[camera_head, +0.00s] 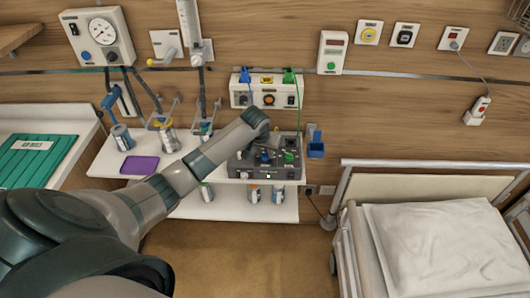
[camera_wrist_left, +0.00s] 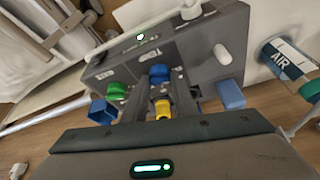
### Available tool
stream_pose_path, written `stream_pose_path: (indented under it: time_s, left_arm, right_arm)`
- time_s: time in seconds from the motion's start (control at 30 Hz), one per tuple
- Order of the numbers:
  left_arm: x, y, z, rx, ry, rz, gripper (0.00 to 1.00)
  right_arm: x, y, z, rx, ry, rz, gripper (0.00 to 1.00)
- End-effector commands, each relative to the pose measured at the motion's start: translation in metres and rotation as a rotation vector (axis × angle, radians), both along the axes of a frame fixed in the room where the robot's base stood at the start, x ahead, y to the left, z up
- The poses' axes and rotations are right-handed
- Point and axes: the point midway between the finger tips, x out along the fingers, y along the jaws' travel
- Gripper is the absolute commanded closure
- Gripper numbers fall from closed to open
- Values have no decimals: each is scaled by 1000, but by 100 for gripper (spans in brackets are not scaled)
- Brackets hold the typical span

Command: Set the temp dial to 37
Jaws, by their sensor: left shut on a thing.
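The dark grey device (camera_head: 240,166) stands on the white shelf under the wall panel. My right gripper is not in view.
A purple pad (camera_head: 139,165) and several cans share the white shelf (camera_head: 106,162). A wall panel (camera_head: 240,94) with blue and green plugs hangs just behind.

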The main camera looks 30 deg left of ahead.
Motion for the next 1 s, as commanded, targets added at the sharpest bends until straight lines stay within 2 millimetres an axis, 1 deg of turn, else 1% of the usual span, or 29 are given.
stream_pose_path:
  time_s: [0.17,0.37,0.73,1.0]
  left_arm:
    - [0,2,0,1,0,-56,97]
    - [0,3,1,1,0,-175,97]
    - [1,6,0,2,-2,-504,97]
    - [2,8,-2,2,-2,-752,97]
  right_arm:
    - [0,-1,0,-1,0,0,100]
    - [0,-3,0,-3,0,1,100]
    - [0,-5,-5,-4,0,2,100]
    - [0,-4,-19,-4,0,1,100]
